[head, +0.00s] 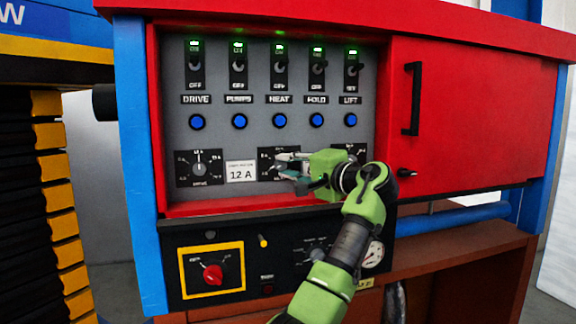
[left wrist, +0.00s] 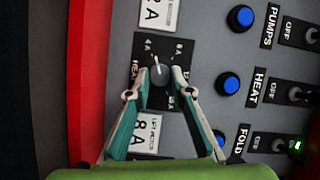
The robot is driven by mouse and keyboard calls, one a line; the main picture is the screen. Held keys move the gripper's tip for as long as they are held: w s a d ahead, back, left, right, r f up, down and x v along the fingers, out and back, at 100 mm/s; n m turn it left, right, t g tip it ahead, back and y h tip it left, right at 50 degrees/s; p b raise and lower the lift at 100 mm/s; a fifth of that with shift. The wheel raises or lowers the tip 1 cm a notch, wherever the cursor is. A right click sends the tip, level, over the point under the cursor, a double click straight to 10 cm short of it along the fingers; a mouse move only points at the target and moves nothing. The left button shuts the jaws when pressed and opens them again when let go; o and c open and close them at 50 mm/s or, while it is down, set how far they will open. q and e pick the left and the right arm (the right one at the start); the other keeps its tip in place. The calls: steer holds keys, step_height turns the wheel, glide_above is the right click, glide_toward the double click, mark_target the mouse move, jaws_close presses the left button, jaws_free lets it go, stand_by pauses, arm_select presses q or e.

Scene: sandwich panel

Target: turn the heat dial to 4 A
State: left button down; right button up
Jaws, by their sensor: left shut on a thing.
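The heat dial (head: 266,163) is a grey knob on a black scale plate, partly covered by my left gripper in the head view. In the left wrist view the dial (left wrist: 159,76) shows clearly, with HEAT printed on its plate. Its white pointer points up in that turned view, between the 4 A mark and the 8 A mark, leaning slightly to the 4 A side. My left gripper (head: 283,167) has its fingertips on both sides of the knob and is shut on it; the fingers also show in the left wrist view (left wrist: 159,80). My right gripper is not in view.
The drive dial (head: 199,169) and a 12 A card (head: 240,172) are left of it. Another card (left wrist: 148,134) lies on the other side. Blue buttons (head: 279,121) and switches with green lamps (head: 280,65) are above. A red cabinet door (head: 460,110) is at right.

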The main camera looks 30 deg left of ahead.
arm_select(q)
steer(key=shift+n+h, duration=0.4)
steer(key=shift+n, duration=0.4)
steer(key=c, duration=1.8)
jaws_free()
steer(key=v, duration=1.2)
steer(key=shift+p, duration=0.3)
